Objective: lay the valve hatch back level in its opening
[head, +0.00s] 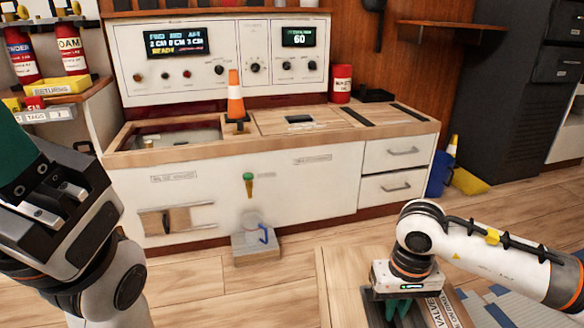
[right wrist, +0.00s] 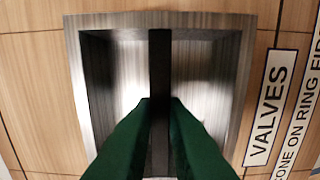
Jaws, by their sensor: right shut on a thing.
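In the right wrist view, a wood-faced panel, which looks like the valve hatch (right wrist: 38,110), carries a square metal-rimmed recess (right wrist: 105,75) crossed by a dark bar (right wrist: 160,62). The green fingers of my right gripper (right wrist: 160,110) are shut on the bar from both sides. A VALVES label (right wrist: 268,115) is beside the recess. In the head view my right gripper (head: 400,307) points down at the bottom edge, next to the VALVES label (head: 437,312). The hatch's tilt and its opening are mostly out of view. My left gripper (head: 50,195) hangs raised at the left, its fingertips unclear.
A white counter (head: 270,190) with instrument panels stands ahead, with an orange cone (head: 236,98) and a red can (head: 341,80) on top. A clear jug (head: 250,228) stands on a grey block before it. A yellow wedge (head: 468,181) lies right.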

